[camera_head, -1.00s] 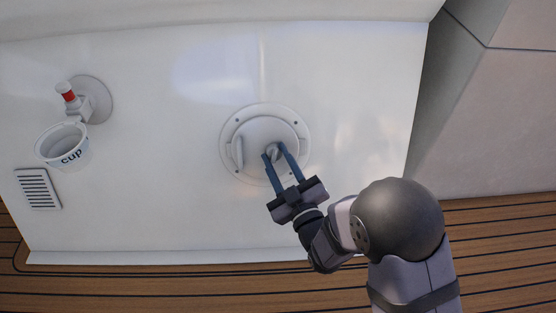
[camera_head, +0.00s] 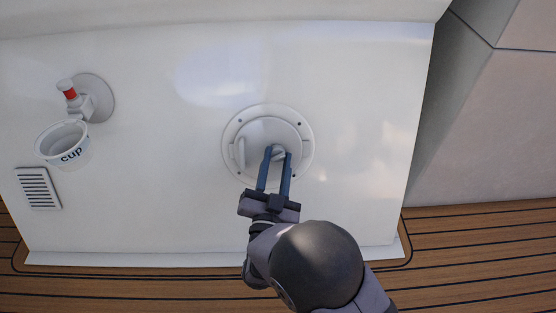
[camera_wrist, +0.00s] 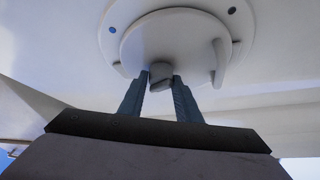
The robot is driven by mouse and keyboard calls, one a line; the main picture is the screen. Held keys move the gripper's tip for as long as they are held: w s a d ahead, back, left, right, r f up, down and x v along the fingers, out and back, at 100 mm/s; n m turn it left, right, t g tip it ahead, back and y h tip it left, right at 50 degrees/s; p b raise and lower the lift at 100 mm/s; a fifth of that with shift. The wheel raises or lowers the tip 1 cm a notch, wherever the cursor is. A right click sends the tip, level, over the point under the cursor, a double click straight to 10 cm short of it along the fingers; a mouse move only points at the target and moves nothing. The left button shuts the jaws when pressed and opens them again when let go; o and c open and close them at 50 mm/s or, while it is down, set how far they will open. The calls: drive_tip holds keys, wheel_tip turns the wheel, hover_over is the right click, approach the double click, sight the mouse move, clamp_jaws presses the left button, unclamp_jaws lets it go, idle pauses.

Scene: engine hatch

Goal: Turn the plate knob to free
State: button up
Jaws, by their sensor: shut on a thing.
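The round white plate (camera_head: 262,132) sits in a bolted ring (camera_head: 305,150) on the white wall, right of centre in the head view. Its small grey knob (camera_wrist: 161,74) is near the plate's edge, and shows in the wrist view between my fingertips. My gripper (camera_head: 278,155) reaches up from below, with its two blue fingers on either side of the knob, shut on it. In the head view the fingers hide part of the knob. A raised white handle (camera_head: 240,152) is on the plate's left side; it also shows in the wrist view (camera_wrist: 218,64).
A red-tipped fitting (camera_head: 69,91) and a white holder marked "cup" (camera_head: 66,145) are on the wall at left. A slotted vent (camera_head: 38,188) is below them. A wood-plank floor (camera_head: 480,235) runs along the bottom. The wall around the plate is clear.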

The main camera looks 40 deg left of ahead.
drive_tip(key=shift+s+a+m+t+h+p, duration=0.1)
drive_tip(key=shift+m+t+h+p, duration=0.2)
drive_tip(key=shift+m+h, duration=0.95)
drive_tip(key=shift+a+m+t+h+p, duration=0.1)
drive_tip(key=shift+m+t+h+p, duration=0.4)
drive_tip(key=shift+m, duration=1.35)
drive_tip(key=shift+g, duration=0.4)
drive_tip(key=o, duration=1.1)
drive_tip(key=shift+c, duration=0.2)
drive_tip(key=p, duration=0.4)
approach(275, 160)
drive_tip(key=shift+w+a+f+h, duration=0.1)
drive_tip(key=shift+w+a+h, duration=0.15)
drive_tip(key=shift+w, duration=0.3)
drive_tip(key=shift+w+a+h, duration=0.1)
drive_tip(key=shift+w+a, duration=0.2)
drive_tip(key=shift+w, duration=0.25)
